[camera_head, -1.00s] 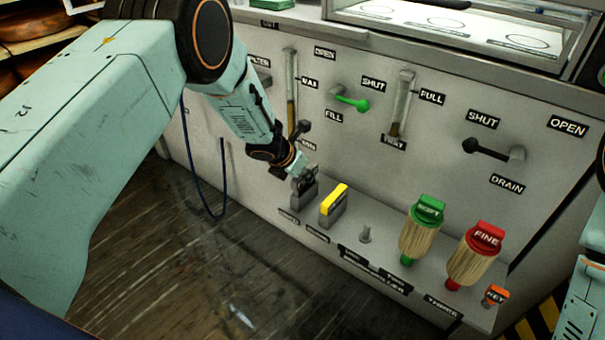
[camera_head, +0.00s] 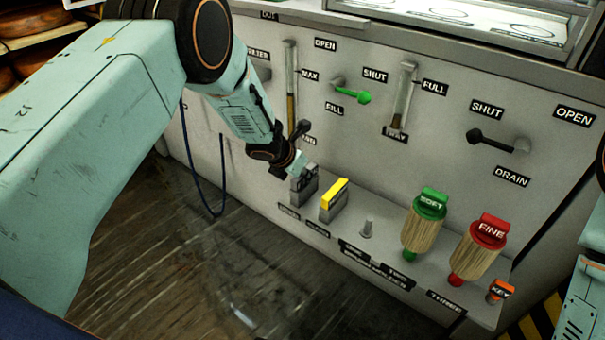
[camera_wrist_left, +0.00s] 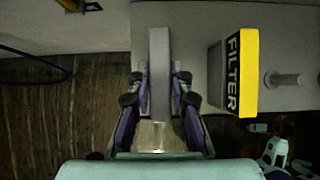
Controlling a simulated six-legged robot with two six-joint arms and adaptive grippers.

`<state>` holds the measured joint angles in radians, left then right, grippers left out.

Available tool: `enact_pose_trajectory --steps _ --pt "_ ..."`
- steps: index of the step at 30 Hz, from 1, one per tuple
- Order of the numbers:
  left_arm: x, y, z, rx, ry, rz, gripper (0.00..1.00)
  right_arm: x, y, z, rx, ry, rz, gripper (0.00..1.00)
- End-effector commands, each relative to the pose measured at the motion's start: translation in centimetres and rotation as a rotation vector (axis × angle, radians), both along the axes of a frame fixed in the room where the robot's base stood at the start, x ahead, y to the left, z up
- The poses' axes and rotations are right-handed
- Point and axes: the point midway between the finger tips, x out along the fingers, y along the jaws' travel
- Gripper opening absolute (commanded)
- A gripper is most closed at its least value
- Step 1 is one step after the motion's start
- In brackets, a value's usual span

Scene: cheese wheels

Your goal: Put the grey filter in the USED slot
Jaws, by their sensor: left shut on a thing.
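The grey filter (camera_head: 305,187) is a thin upright slab at the left end of the low ledge. It is left of the yellow-topped filter (camera_head: 334,200). My left gripper (camera_head: 299,168) reaches down to its top from the upper left. In the left wrist view the gripper (camera_wrist_left: 159,98) is shut on the grey filter (camera_wrist_left: 159,75), a finger on each side. The filter's foot is hidden, so I cannot tell whether it is seated in a slot. The small labels (camera_head: 288,211) on the ledge's front are too blurred to read surely. My right gripper is out of view.
In the left wrist view the yellow filter (camera_wrist_left: 243,72), marked FILTER, stands close on the right. A bare peg (camera_head: 366,228), green SOFT brush (camera_head: 425,225), red FINE brush (camera_head: 478,250) and orange KEY (camera_head: 501,291) follow along the ledge. A blue hose (camera_head: 222,190) hangs at left.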

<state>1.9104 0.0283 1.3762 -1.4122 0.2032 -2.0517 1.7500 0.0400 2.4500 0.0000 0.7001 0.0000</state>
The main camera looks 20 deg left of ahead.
Motion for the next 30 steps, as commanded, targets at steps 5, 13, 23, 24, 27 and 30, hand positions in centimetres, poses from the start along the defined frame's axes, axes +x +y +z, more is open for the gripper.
enact_pose_trajectory --steps 5,13,23,24,27,30 --pt "0.0 0.0 -0.5 0.0 0.0 0.0 0.0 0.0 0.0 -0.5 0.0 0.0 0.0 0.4" --pt "0.0 0.0 -0.4 0.0 0.0 0.0 0.39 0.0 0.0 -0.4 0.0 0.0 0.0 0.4" --pt "0.0 0.0 -0.4 0.0 0.0 0.0 0.46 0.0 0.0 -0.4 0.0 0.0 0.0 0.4" --pt "0.0 0.0 -0.4 0.0 0.0 0.0 0.46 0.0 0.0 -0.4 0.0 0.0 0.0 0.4" --pt "-0.2 0.1 0.1 -0.001 -0.001 0.002 0.46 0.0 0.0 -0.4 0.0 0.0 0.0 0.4" --pt "-0.7 0.3 1.0 -0.001 -0.002 0.002 0.46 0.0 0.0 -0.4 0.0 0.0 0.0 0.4"
